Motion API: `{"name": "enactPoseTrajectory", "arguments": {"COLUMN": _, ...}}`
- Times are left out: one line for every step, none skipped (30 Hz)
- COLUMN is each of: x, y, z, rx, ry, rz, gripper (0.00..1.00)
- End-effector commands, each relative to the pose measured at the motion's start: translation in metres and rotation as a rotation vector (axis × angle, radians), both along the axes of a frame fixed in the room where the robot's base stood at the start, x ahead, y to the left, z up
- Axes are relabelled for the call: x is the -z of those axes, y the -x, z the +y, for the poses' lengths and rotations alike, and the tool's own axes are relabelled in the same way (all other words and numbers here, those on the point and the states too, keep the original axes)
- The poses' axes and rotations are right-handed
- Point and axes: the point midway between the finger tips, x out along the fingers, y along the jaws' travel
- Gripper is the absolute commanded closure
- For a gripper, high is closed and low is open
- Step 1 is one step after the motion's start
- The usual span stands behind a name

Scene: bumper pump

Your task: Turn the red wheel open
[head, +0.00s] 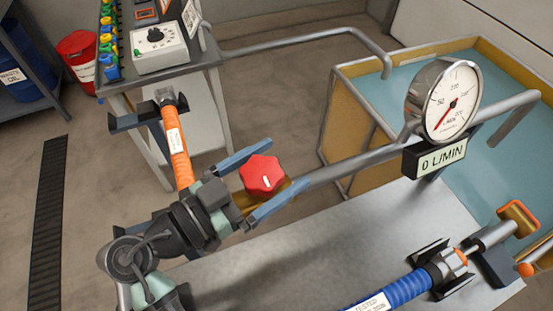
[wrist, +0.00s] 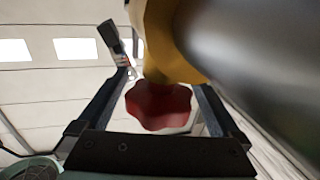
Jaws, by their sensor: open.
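The red wheel (head: 263,173) is a lobed knob with a white mark on top, on a brass-coloured valve body (head: 243,202) in the metal pipe. My gripper (head: 288,162) is open, with one blue-grey finger on each side of the wheel. In the wrist view the red wheel (wrist: 158,107) sits between the two spread fingers. A gap shows on each side, so the fingers do not appear closed on it. The round gauge (head: 446,101) has a red needle, and the display below it (head: 442,157) reads 0 L/MIN.
The pipe (head: 350,163) runs right from the valve to the gauge, above a grey bench (head: 350,225). An orange hose (head: 177,145) stands close left of my gripper. A blue hose (head: 390,295) lies at the front right. A water tank (head: 385,92) stands behind.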

Motion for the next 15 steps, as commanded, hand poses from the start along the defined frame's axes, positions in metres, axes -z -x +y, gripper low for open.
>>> {"name": "enactPoseTrajectory", "arguments": {"x": -0.0001, "y": -0.0012, "z": -0.0030, "rx": 0.002, "ry": -0.001, "rz": 0.001, "gripper": 0.00}}
{"name": "enactPoseTrajectory", "arguments": {"x": 0.0001, "y": -0.0019, "z": -0.0040, "rx": 0.002, "ry": -0.001, "rz": 0.001, "gripper": 0.00}}
{"name": "enactPoseTrajectory", "arguments": {"x": 0.0004, "y": -0.0024, "z": -0.0049, "rx": 0.002, "ry": -0.001, "rz": 0.001, "gripper": 0.00}}
{"name": "enactPoseTrajectory", "arguments": {"x": 0.0005, "y": -0.0027, "z": -0.0052, "rx": 0.002, "ry": -0.001, "rz": 0.001, "gripper": 0.00}}
{"name": "enactPoseTrajectory", "arguments": {"x": 0.0006, "y": -0.0029, "z": -0.0053, "rx": 0.001, "ry": -0.001, "rz": 0.001, "gripper": 0.00}}
{"name": "enactPoseTrajectory", "arguments": {"x": 0.0007, "y": -0.0029, "z": -0.0052, "rx": 0.001, "ry": -0.001, "rz": 0.001, "gripper": 0.00}}
{"name": "enactPoseTrajectory", "arguments": {"x": 0.0007, "y": -0.0029, "z": -0.0052, "rx": 0.001, "ry": -0.001, "rz": 0.001, "gripper": 0.00}}
{"name": "enactPoseTrajectory", "arguments": {"x": 0.0007, "y": -0.0030, "z": -0.0051, "rx": 0.001, "ry": -0.001, "rz": 0.001, "gripper": 0.00}}
{"name": "enactPoseTrajectory", "arguments": {"x": 0.0007, "y": -0.0029, "z": -0.0050, "rx": 0.001, "ry": -0.001, "rz": 0.001, "gripper": 0.00}}
{"name": "enactPoseTrajectory", "arguments": {"x": 0.0007, "y": -0.0029, "z": -0.0050, "rx": 0.001, "ry": -0.001, "rz": 0.001, "gripper": 0.00}}
{"name": "enactPoseTrajectory", "arguments": {"x": 0.0007, "y": -0.0029, "z": -0.0049, "rx": 0.001, "ry": -0.001, "rz": 0.001, "gripper": 0.02}}
{"name": "enactPoseTrajectory", "arguments": {"x": 0.0006, "y": -0.0029, "z": -0.0049, "rx": 0.001, "ry": -0.001, "rz": 0.001, "gripper": 0.09}}
{"name": "enactPoseTrajectory", "arguments": {"x": 0.0006, "y": -0.0029, "z": -0.0048, "rx": 0.001, "ry": -0.001, "rz": 0.001, "gripper": 0.14}}
{"name": "enactPoseTrajectory", "arguments": {"x": 0.0006, "y": -0.0029, "z": -0.0048, "rx": 0.001, "ry": -0.001, "rz": 0.001, "gripper": 0.20}}
{"name": "enactPoseTrajectory", "arguments": {"x": 0.0006, "y": -0.0029, "z": -0.0048, "rx": 0.001, "ry": -0.001, "rz": 0.001, "gripper": 0.27}}
